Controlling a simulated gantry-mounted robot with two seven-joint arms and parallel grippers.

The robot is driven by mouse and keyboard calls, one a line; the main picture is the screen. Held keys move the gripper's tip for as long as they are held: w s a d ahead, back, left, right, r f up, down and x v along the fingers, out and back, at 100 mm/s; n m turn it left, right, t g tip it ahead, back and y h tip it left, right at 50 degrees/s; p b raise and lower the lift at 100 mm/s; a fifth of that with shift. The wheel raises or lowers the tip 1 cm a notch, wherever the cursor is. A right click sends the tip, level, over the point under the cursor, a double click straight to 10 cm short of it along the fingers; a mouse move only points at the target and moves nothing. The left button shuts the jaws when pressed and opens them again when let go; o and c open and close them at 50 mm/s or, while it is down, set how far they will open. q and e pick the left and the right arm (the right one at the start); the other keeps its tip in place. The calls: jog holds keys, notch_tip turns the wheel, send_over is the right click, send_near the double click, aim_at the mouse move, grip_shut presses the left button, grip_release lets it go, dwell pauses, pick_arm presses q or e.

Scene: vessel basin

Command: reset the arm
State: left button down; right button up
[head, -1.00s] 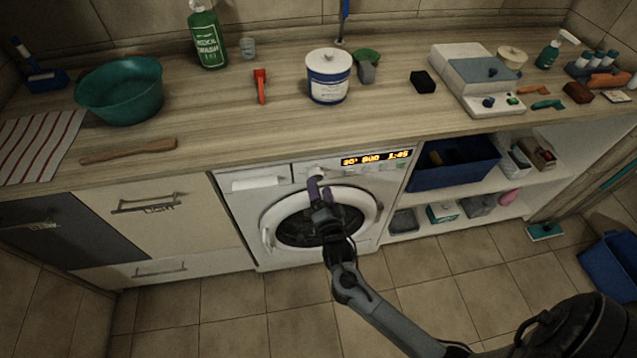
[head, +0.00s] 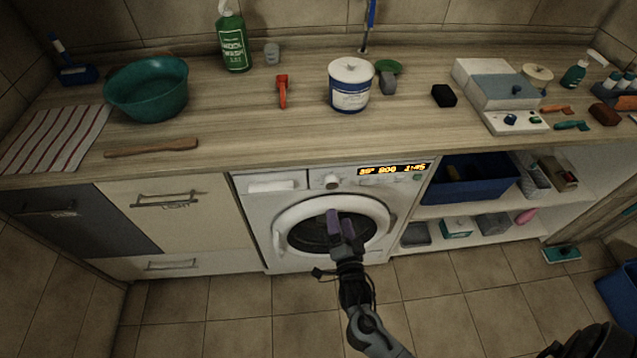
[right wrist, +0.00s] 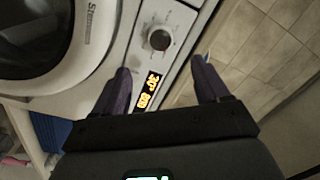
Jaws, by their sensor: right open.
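My right gripper (head: 339,224) is in front of the white washing machine's round door (head: 371,211) in the head view, with its purple fingers pointing up. In the right wrist view its two fingers (right wrist: 160,78) stand apart with nothing between them. Beyond them are the machine's round knob (right wrist: 160,40) and lit orange display (right wrist: 149,91). The knob (head: 332,181) and display (head: 394,170) also show in the head view. The gripper is apart from the knob. The washer door looks closed. My left gripper is not in view.
The wooden counter (head: 240,115) above holds a teal basin (head: 147,90), a white-and-blue tub (head: 350,86), a green bottle (head: 233,40) and a wooden spatula (head: 151,148). Open shelves with a blue bin (head: 470,180) stand right of the washer. The tiled floor (head: 235,310) in front is mostly clear.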

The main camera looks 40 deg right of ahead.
jog(key=shift+s+f, duration=0.1)
jog(key=s+a+n+g+y, duration=0.4)
jog(key=s+n+g, duration=0.2)
jog(key=s+n, duration=0.3)
jog(key=s+a+n+g+y, duration=0.5)
jog(key=s+n+g, duration=0.2)
jog(key=s+n, duration=0.25)
notch_tip(320, 180, up, 31)
jog(key=p, duration=3.1)
notch_tip(320, 180, down, 68)
jog(key=b, duration=6.7)
jog(key=shift+s, duration=0.4)
jog(key=shift+d, duration=0.1)
